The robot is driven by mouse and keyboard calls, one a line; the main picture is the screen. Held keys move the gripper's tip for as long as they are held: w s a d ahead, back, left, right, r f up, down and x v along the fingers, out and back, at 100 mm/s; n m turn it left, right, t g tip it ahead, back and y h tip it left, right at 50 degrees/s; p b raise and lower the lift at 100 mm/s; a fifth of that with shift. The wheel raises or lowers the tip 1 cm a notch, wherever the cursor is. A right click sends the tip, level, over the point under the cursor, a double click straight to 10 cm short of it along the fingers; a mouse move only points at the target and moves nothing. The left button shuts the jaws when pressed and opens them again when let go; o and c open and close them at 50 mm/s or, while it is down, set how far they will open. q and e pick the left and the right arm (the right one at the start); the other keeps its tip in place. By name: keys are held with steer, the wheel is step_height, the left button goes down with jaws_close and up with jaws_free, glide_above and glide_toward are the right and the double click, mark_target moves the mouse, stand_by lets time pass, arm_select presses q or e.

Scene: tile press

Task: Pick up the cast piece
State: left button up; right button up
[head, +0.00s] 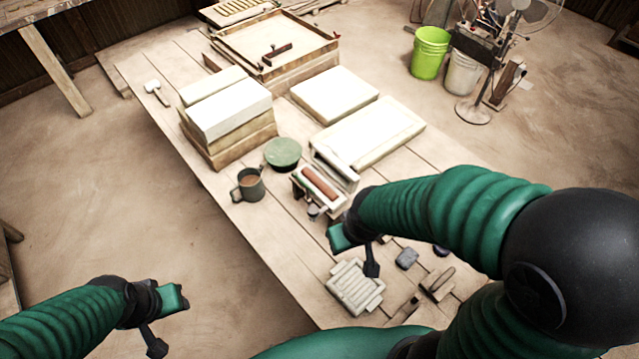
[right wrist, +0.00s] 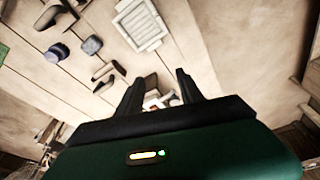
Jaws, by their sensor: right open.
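A pale ribbed piece with side tabs, which looks like the cast piece (head: 355,287), lies flat on the table near its front end. It also shows at the top of the right wrist view (right wrist: 142,24), beyond my fingertips. My right gripper (head: 371,268) is above the table, just beyond and right of the piece in the head view. Its two black fingers (right wrist: 158,80) stand apart in the wrist view, and it does not touch the piece. My left gripper (head: 155,346) hangs over the floor left of the table; its finger gap cannot be made out.
A pale box with a reddish-brown bar (head: 320,183) stands beyond the right gripper. A mug (head: 248,186), a green round lid (head: 283,152) and stacked pale blocks (head: 229,110) are farther back. A grey block (head: 407,258) and wooden tools (head: 437,283) lie right of the ribbed piece.

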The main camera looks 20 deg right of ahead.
steer(key=w+m, duration=0.2)
steer(key=m, duration=0.1)
steer(key=w+d+m, duration=0.1)
steer(key=w+m, duration=0.1)
steer(key=m, duration=0.1)
steer(key=w+m+b, duration=0.1)
steer(key=m, duration=0.2)
steer(key=shift+w+d+r, duration=0.2)
steer(key=shift+w+d, duration=0.05)
steer(key=shift+w, duration=0.15)
steer(key=shift+c, duration=0.2)
steer(key=m+t+y+b, duration=0.2)
steer(key=m+b, duration=0.1)
steer(key=m, duration=2)
glide_toward(320, 182)
steer(key=x, duration=0.3)
steer(key=shift+d, duration=0.1)
steer(key=shift+h, duration=0.3)
steer(key=x, duration=0.5)
steer(key=shift+a+f, duration=0.2)
steer(key=shift+a, duration=0.05)
jaws_close()
